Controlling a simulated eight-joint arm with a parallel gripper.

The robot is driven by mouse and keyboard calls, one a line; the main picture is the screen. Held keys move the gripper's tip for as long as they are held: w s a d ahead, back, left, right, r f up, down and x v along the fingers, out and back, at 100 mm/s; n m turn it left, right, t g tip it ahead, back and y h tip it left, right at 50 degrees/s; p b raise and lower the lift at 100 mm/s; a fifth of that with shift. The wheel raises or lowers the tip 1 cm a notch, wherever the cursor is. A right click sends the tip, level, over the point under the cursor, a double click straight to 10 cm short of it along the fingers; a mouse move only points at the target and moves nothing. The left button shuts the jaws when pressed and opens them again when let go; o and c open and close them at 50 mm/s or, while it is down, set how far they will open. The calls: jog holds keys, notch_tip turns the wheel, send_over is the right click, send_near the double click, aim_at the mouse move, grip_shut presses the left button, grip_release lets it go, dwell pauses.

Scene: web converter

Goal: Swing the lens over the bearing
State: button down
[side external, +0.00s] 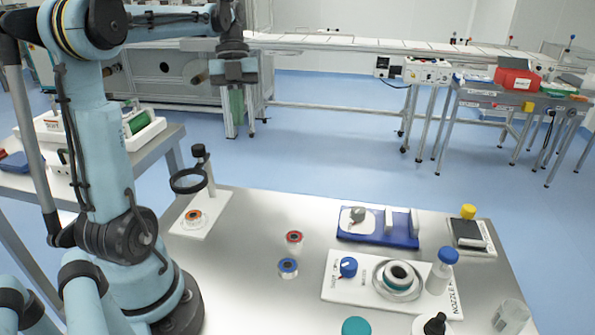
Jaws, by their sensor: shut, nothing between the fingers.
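The lens (174,188) is a black ring on a magnifier stand. Its pale post (210,180) has a dark knob (199,151) on top and rises from a white base plate (212,221) at the left of the steel table. The bearing (193,216), a small part with an orange ring, lies on that plate. In this view the lens appears higher than the bearing, and I cannot tell whether it is directly over it. My gripper (235,79) is shut and empty, high above the table's far side, up and right of the stand and touching nothing there.
Red-topped (294,237) and blue-topped (288,266) spools stand mid-table. A blue tray (372,240), a white nozzle plate (341,291), a blue-capped bottle (440,272) and a clear cup (510,316) fill the right. Bare steel lies between the stand and the spools.

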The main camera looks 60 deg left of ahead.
jog(key=s+d+f+m+g+y, duration=0.1)
jog(key=d+m+y, duration=0.45)
jog(key=m, duration=1.25)
jog(key=d+f+m+g+y, duration=0.1)
jog(key=d+m+y, duration=0.45)
jog(key=m, duration=1.15)
jog(key=s+a+f, duration=0.6)
jog(key=f, duration=0.1)
jog(key=shift+s+f, duration=0.35)
jog(key=shift+f, duration=0.05)
